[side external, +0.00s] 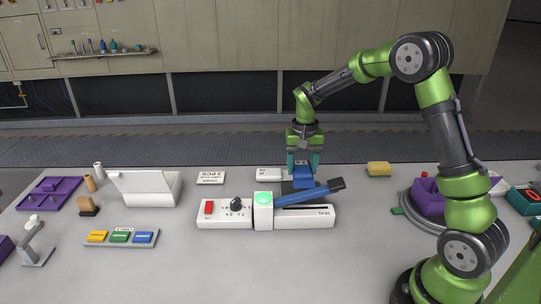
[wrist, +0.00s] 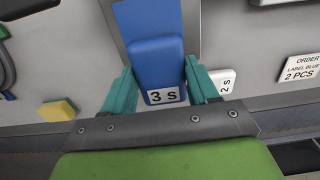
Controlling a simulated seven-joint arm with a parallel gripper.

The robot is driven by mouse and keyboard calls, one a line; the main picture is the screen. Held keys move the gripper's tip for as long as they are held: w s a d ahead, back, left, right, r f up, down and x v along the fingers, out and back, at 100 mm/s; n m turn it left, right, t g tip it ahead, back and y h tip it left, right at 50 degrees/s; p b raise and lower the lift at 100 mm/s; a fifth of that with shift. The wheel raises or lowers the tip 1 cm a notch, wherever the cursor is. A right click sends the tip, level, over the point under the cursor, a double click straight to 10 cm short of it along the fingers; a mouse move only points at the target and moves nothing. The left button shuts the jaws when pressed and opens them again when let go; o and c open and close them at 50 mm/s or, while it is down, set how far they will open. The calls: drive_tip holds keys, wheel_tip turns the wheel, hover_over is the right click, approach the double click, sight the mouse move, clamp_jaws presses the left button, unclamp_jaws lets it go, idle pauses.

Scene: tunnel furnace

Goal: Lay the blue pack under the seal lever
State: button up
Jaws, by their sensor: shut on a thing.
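The blue pack (side external: 303,178) is between my gripper's fingers (side external: 304,160), behind the sealer. In the wrist view the pack (wrist: 157,62) has a white label reading "3 S", with a teal finger on each side. The white sealer (side external: 305,217) has a red switch, a black knob and a lit green top. Its blue seal lever (side external: 302,195) slants up to the right to a dark handle, just in front of the pack. Whether the pack touches the surface below is hard to tell. A blue strip (wrist: 148,18) shows beyond the pack in the wrist view.
A white block (side external: 267,174) marked "2 S" lies left of the pack. An order card (side external: 211,177) reads "LABEL BLUE 2 PCS" in the wrist view. A white open-lidded box (side external: 150,188) and a colour-block tray (side external: 121,238) stand left.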

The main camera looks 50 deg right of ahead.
sight(304, 181)
drive_tip(key=shift+f, duration=1.85)
drive_tip(key=shift+s+a+f, duration=0.1)
drive_tip(key=shift+s+a, duration=1.4)
drive_tip(key=shift+s, duration=0.05)
drive_tip(key=shift+a+f, duration=0.1)
drive_tip(key=o, duration=1.4)
drive_tip(key=shift+s, duration=0.1)
